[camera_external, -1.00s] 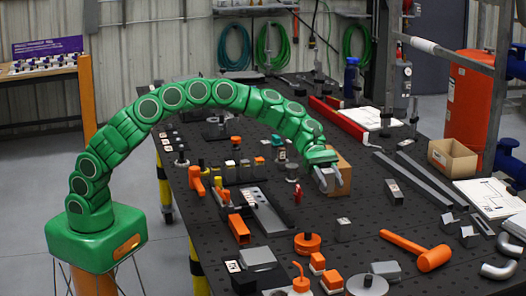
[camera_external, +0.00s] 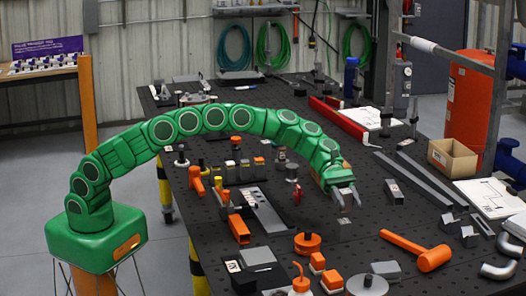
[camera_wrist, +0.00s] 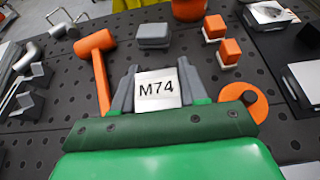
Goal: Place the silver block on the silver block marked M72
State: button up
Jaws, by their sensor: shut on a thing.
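My gripper (camera_external: 347,201) is above the right-middle of the dark table. In the wrist view its two grey fingers (camera_wrist: 159,72) are shut on a silver block (camera_wrist: 157,91), whose face reads M74. The held block is hard to make out between the fingers in the external view. A small silver block (camera_external: 345,229) sits on the table just below my gripper, with a gap between. Its marking is not legible here, and the held block and gripper hide it in the wrist view. I cannot read M72 anywhere.
An orange mallet (camera_external: 421,252) lies right of the lower block. An orange ring-shaped part (camera_external: 307,243) is to its left. A grey block (camera_external: 385,270) and small orange-topped blocks (camera_external: 317,263) stand nearer the front. A cardboard box (camera_external: 453,160) is at the right.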

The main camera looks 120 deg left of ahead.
aim_at(348, 210)
jog(key=shift+w+f, duration=0.2)
jog(key=shift+f, duration=1.5)
jog(key=shift+f, duration=0.15)
jog(key=o, duration=1.2)
jog(key=shift+s+a+r, duration=0.15)
jog(key=shift+r, duration=0.1)
jog(key=v, duration=1.1)
jog(key=shift+s+a, duration=0.25)
